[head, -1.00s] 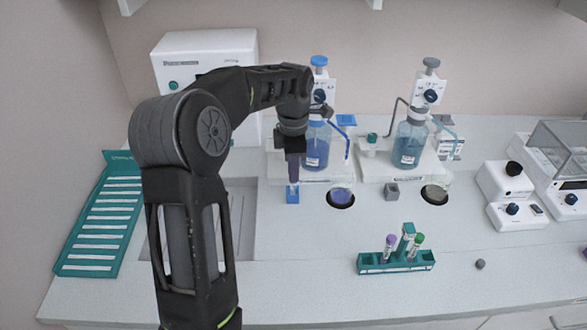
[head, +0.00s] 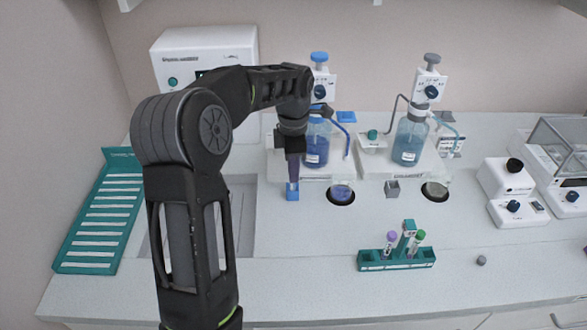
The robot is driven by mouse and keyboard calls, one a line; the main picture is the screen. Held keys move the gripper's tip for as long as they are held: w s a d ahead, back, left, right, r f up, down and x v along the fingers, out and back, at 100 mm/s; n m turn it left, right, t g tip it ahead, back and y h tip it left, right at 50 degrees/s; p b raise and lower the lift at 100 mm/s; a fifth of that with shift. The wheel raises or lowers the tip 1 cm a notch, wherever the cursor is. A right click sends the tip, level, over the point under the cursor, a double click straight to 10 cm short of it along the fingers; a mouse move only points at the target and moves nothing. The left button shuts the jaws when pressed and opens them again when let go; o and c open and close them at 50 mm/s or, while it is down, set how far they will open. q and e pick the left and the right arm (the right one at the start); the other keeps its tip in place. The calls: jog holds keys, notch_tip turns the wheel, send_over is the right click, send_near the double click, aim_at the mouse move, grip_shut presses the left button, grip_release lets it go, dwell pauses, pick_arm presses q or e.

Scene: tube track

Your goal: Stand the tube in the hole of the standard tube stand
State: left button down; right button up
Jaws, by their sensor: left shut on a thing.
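My left gripper (head: 293,166) points down at the middle of the counter, directly over a small blue tube stand (head: 292,194). It is shut on a slim tube, which is mostly hidden by the fingers; its lower end is at or just above the stand's top, and I cannot tell whether it is in the hole. A small grey tube stand (head: 392,188) stands to the right, with no tube seen in it. I cannot tell from looks which stand is the standard one. My right gripper is not in view.
A teal rack (head: 396,266) holds a purple-capped tube (head: 391,240) and a green-capped tube (head: 418,240). Blue (head: 316,148) and grey-topped (head: 411,138) dispenser bottles stand behind the stands. A grey cap (head: 481,260) lies at the right.

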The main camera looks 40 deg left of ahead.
pick_arm(q)
jog(key=shift+f, duration=0.1)
jog(key=shift+f, duration=0.3)
jog(key=c, duration=1.3)
grip_release()
jog(key=shift+c, duration=0.2)
notch_tip(320, 180, up, 8)
jog(key=shift+f+b, duration=0.1)
jog(key=shift+b, duration=0.55)
